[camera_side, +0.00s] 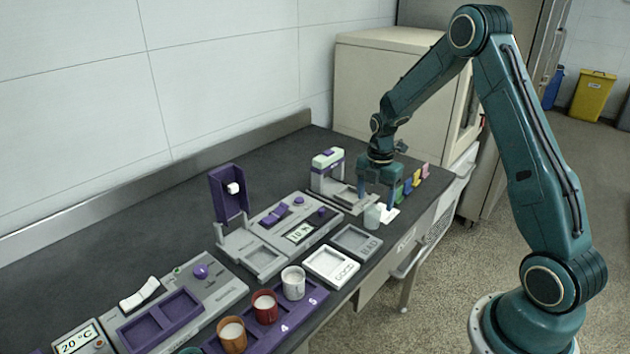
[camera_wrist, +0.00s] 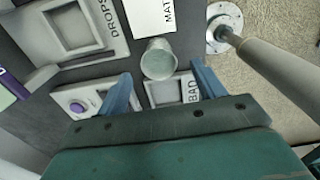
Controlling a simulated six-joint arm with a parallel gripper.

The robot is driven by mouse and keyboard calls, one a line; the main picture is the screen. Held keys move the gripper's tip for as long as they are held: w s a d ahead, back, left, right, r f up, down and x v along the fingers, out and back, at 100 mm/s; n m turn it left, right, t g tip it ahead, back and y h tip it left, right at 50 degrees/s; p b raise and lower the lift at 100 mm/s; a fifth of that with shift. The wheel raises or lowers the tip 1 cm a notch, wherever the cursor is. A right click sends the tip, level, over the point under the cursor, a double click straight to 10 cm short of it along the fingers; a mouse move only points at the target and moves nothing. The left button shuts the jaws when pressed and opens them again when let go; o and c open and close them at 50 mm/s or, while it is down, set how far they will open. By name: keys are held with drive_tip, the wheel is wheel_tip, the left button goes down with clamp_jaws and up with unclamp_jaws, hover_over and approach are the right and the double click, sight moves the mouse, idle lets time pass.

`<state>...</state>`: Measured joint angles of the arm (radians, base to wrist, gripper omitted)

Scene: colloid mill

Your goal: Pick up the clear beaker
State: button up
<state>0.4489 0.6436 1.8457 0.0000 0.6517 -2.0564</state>
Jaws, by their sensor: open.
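The clear beaker (camera_wrist: 159,59) stands upright on the dark bench in the wrist view, just beyond my fingertips and roughly midway between them. In the side view the beaker (camera_side: 372,217) is a small pale vessel below my gripper, near the bench's front edge. My gripper (camera_side: 377,200) points down over it with its jaws open. In the wrist view my gripper (camera_wrist: 160,80) shows two blue fingers spread apart with nothing between them. I cannot tell from the side view whether a finger touches the beaker.
The BAD tray (camera_side: 356,241) and GOOD tray (camera_side: 331,265) lie in front of the beaker. A white MAT card (camera_wrist: 154,18) is next to it. A grey device (camera_side: 327,175) with a purple band stands behind. Several cups, including a white one (camera_side: 293,284), stand in a purple rack.

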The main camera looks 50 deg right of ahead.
sight(373, 211)
drive_tip(key=shift+f, duration=0.15)
drive_tip(key=shift+w+f, duration=0.15)
drive_tip(key=shift+f, duration=2.35)
drive_tip(key=c, duration=1.1)
wheel_tip(373, 211, up, 20)
